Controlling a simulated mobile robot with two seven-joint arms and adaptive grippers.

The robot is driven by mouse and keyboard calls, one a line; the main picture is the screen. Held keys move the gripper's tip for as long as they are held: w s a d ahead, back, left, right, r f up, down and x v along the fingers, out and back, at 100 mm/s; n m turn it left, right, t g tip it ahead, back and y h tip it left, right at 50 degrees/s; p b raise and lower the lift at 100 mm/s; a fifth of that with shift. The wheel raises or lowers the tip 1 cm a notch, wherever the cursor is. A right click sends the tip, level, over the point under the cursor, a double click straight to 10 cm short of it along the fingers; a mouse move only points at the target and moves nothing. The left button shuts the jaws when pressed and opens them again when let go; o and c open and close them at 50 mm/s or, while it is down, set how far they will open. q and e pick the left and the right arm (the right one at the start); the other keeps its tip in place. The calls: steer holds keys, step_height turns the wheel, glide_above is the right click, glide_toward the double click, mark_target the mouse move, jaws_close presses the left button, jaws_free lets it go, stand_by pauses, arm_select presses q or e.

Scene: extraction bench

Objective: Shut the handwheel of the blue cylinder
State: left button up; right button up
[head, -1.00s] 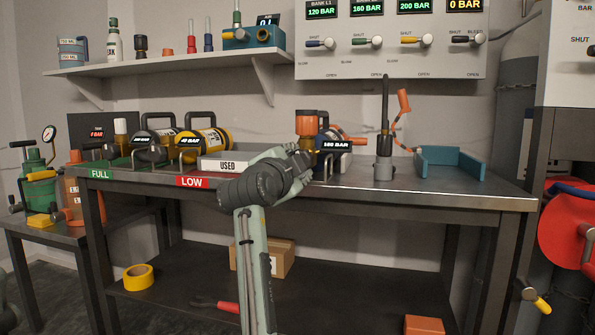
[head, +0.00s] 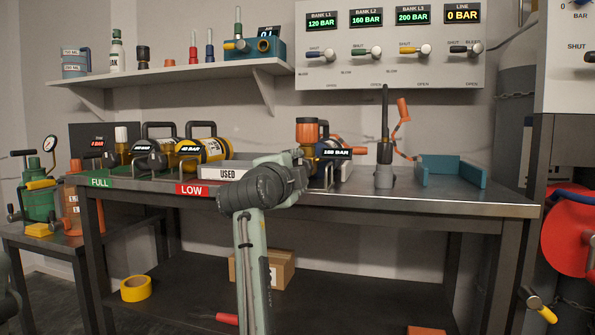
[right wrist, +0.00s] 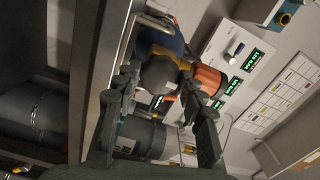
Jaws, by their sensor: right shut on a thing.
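The orange part (right wrist: 209,78) shows just beyond one finger.
A grey stand with an upright lever (head: 385,155) and a blue open tray (head: 452,180) are to the right. The bench front (head: 440,200) is clear there.

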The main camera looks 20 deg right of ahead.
steer(key=o, duration=1.2)
steer(key=shift+c, duration=0.2)
steer(key=v, duration=1.2)
